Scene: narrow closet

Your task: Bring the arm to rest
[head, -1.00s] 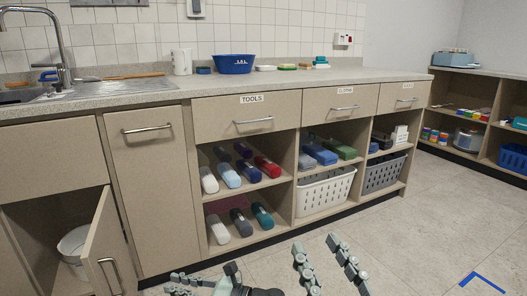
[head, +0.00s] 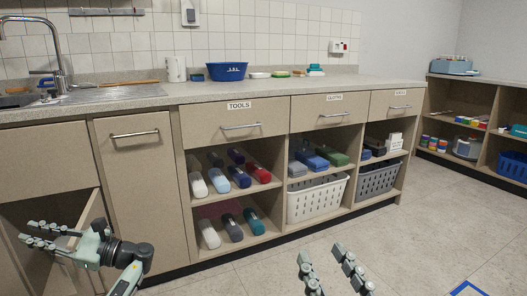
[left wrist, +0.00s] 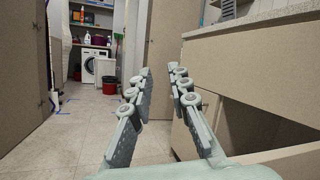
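My left gripper (head: 28,234) is at the lower left of the head view, in front of the open sink cupboard, with its fingers pointing left. In the left wrist view its two fingers (left wrist: 161,72) stand apart with nothing between them. My right gripper (head: 320,252) shows at the bottom of the head view, low over the floor. Its two fingers are apart and the space between them is empty. The rest of the right arm is out of view.
The sink cupboard's door (head: 86,240) stands open close by my left gripper. The counter (head: 290,88) runs across, with drawers and open shelves holding bottles and baskets. Floor (head: 400,240) is clear at right. A washing machine (left wrist: 97,68) stands far off.

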